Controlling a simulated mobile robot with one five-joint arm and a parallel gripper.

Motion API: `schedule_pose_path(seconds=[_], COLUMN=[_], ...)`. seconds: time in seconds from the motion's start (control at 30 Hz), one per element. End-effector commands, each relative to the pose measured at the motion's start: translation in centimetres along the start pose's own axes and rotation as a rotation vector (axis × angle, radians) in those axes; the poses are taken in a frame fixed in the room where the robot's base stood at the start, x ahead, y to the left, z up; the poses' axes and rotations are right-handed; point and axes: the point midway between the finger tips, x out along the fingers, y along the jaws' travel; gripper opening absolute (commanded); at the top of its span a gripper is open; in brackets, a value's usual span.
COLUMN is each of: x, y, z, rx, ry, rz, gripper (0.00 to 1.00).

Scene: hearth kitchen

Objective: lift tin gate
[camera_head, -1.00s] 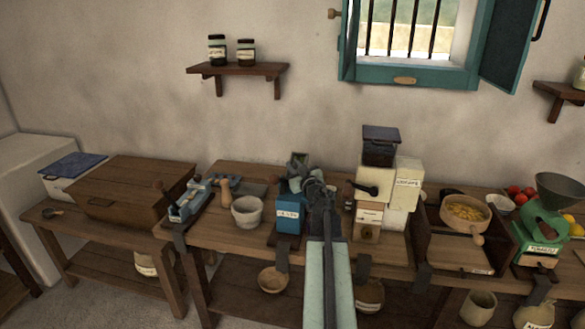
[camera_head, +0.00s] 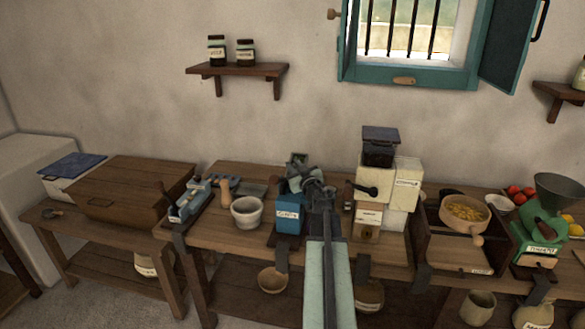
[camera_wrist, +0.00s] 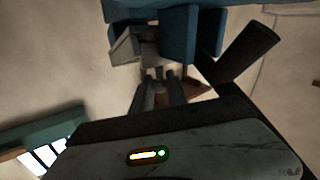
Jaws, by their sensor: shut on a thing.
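The blue tin (camera_head: 288,219) with a white label stands on the middle table, left of my arm. Its upper part is partly covered by my gripper (camera_head: 303,180). In the wrist view a blue wall (camera_wrist: 178,38) of the tin shows beyond the fingers. A grey metal piece (camera_wrist: 138,45), which looks like the gate, sits beside that wall. My gripper (camera_wrist: 162,78) is closed at this grey piece. The exact contact between fingertips and gate is dark and partly hidden. I cannot tell whether the gate is raised.
A grey-white mortar (camera_head: 247,212) and a blue metal device (camera_head: 190,200) stand left of the tin. A sieve (camera_head: 464,212) and a green mill (camera_head: 540,228) are farther right.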

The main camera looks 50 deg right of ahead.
Motion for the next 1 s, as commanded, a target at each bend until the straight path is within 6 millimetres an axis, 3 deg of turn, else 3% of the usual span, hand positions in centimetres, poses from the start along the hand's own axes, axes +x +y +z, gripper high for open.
schedule_pose_path(seconds=[0.17, 0.43, 0.47, 0.53, 0.87, 1.0], x=[0.0, 0.0, 0.0, 0.0, -0.1, -1.5], y=[0.6, 0.5, 0.5, 0.5, 0.4, 0.3], z=[-2.4, -2.0, -2.0, -2.0, -2.0, -2.0], rx=[0.000, 0.000, 0.000, 0.000, 0.000, 0.000], ry=[-0.001, -0.001, -0.001, -0.001, 0.000, 0.000], rz=[0.004, 0.003, 0.003, 0.003, 0.000, 0.001], gripper=[0.00, 0.00, 0.24, 0.41, 0.41, 0.41])
